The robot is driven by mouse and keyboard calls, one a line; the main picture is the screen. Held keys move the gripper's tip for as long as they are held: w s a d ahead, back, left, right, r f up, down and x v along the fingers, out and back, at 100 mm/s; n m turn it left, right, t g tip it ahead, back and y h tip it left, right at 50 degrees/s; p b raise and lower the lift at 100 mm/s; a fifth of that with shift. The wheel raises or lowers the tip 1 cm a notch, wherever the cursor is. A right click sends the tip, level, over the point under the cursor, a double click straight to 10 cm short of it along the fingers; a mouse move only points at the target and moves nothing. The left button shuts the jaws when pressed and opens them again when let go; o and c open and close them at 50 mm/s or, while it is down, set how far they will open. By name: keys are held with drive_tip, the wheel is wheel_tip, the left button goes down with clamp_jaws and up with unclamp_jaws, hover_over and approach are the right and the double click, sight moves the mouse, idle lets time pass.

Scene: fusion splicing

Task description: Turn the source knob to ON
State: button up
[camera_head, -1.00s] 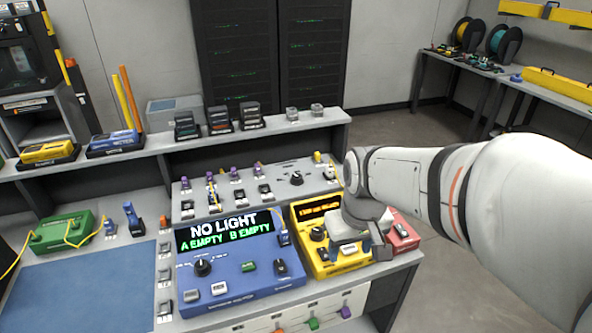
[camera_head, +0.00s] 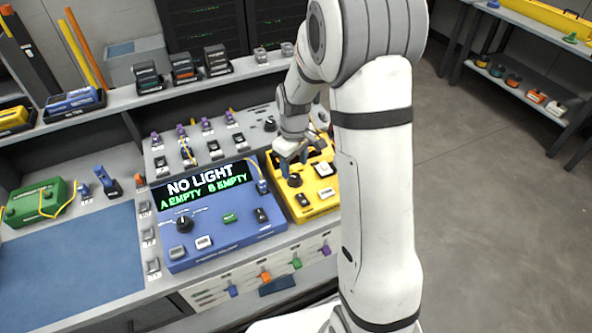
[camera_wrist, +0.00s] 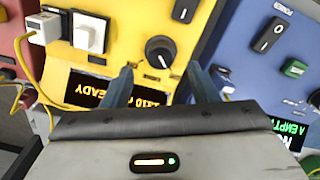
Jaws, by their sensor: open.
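The yellow source box (camera_head: 318,203) stands on the bench right of the blue meter box. Its round black knob (camera_head: 295,180) with a white pointer line shows near its left side. In the wrist view the knob (camera_wrist: 160,51) lies just beyond and between my fingertips, with printed marks around it. My gripper (camera_head: 292,158) is open and empty above the yellow box, close to the knob; the wrist view shows its two blue-grey fingers (camera_wrist: 159,72) spread. I cannot tell whether they touch it. The box's display, partly hidden, ends in "READY" in the wrist view.
The blue box (camera_head: 222,222) reads "NO LIGHT, A EMPTY B EMPTY" and has its own black knob (camera_head: 183,224). A white switch (camera_wrist: 90,33) and yellow cable (camera_wrist: 42,75) lie near the source knob. A red box (camera_wrist: 12,45) stands beside the yellow one.

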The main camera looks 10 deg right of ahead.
sight(295, 176)
drive_tip(key=shift+f, duration=2.05)
drive_tip(key=shift+c, duration=0.5)
